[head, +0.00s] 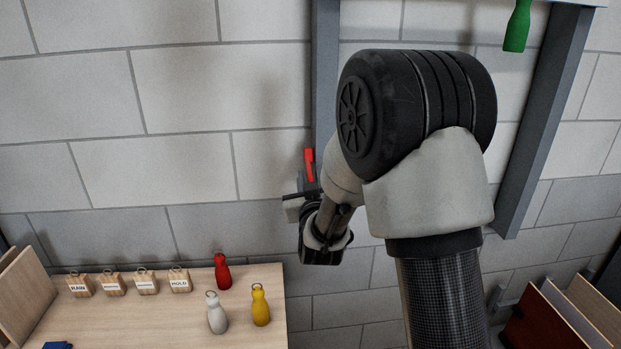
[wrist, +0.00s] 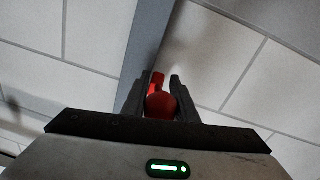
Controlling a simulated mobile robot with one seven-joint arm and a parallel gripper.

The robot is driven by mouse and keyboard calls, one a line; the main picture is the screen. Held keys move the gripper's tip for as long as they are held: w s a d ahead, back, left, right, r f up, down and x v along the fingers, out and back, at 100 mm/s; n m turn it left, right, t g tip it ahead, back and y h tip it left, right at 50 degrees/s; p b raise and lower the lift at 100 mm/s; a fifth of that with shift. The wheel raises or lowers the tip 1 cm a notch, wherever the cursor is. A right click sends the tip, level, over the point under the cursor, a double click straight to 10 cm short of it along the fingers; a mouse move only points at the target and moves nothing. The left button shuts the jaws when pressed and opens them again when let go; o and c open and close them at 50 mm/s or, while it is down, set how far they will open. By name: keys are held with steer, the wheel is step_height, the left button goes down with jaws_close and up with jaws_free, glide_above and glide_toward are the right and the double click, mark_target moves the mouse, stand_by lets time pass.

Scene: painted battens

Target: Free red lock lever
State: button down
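A red lever (head: 309,163) stands upright on the grey post, just above my gripper in the head view. My gripper (head: 292,203) is beside the post, at the lever's lower end, partly behind my own arm. In the wrist view, a red rounded part (wrist: 160,106) with a red bar (wrist: 156,84) above it shows between the two dark fingers of my gripper (wrist: 160,95). The fingers are apart, one on each side of the red part. I cannot tell whether they press on it.
The grey post (head: 325,80) runs up the block wall beside the lever. A wooden table (head: 120,325) at lower left bears several labelled blocks and a red bottle (head: 222,271), a white one (head: 216,314) and a yellow one (head: 260,306). A green bottle-shaped thing (head: 517,27) hangs upper right.

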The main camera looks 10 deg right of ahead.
mark_target(310, 167)
steer(key=shift+s+r+g, duration=0.1)
steer(key=shift+r+g, duration=0.4)
steer(key=shift+r, duration=0.1)
steer(key=shift+s+r+g, duration=0.1)
steer(key=shift+r+g, duration=0.4)
steer(key=shift+g, duration=0.4)
steer(key=shift+s+r+g, duration=0.1)
steer(key=shift+r+g, duration=0.4)
steer(key=shift+g, duration=0.4)
steer(key=c, duration=1.4)
jaws_free()
steer(key=shift+c, duration=0.2)
steer(key=v, duration=1.2)
steer(key=shift+d, duration=0.15)
